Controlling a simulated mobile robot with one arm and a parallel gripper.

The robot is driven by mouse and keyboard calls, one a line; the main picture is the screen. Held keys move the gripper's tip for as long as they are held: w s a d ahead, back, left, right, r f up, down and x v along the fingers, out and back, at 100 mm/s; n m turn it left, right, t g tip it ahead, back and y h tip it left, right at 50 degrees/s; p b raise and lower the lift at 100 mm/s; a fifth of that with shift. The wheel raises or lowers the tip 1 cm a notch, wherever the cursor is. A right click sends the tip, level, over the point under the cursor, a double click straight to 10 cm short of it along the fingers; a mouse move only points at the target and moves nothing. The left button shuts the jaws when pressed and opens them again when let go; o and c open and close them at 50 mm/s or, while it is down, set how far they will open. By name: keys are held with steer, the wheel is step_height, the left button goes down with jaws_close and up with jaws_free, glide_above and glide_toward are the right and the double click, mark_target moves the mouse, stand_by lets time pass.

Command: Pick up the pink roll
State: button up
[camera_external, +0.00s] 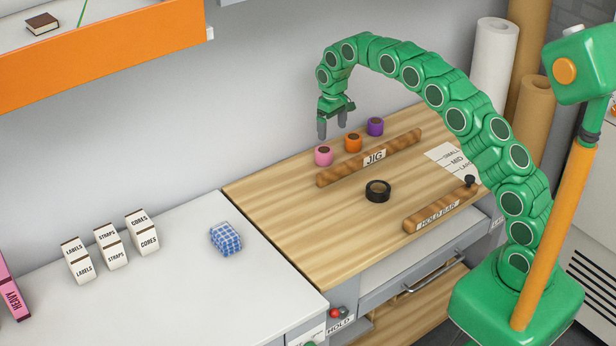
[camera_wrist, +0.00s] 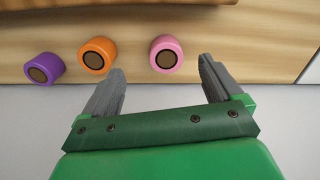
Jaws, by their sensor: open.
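The pink roll (camera_external: 324,156) stands on the wooden bench top behind the left end of the jig bar, beside an orange roll (camera_external: 353,142) and a purple roll (camera_external: 375,127). My gripper (camera_external: 334,130) hangs above the bench near the pink and orange rolls, open and empty. In the wrist view the pink roll (camera_wrist: 166,54) lies ahead of my gripper (camera_wrist: 162,78), between the lines of the two fingers and beyond their tips. The orange roll (camera_wrist: 97,55) and purple roll (camera_wrist: 44,68) are to its left there.
The bar marked JIG (camera_external: 370,158) runs in front of the rolls. A black ring (camera_external: 377,190) and the hold bar (camera_external: 440,205) lie nearer the front. A blue checked block (camera_external: 226,239) and several labelled boxes (camera_external: 110,246) stand on the white counter. The grey wall is close behind.

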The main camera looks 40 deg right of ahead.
mark_target(324, 150)
steer(key=w+f, duration=0.2)
steer(key=f, duration=0.1)
steer(key=shift+w+a, duration=0.25)
steer(key=shift+a, duration=0.05)
steer(key=shift+s+a+f, duration=0.1)
steer(key=shift+a+f, duration=0.05)
steer(key=shift+f, duration=1.85)
steer(key=shift+a+f, duration=0.15)
steer(key=shift+f, duration=1.8)
steer(key=c, duration=1.1)
steer(key=shift+c, duration=0.2)
steer(key=shift+r, duration=0.1)
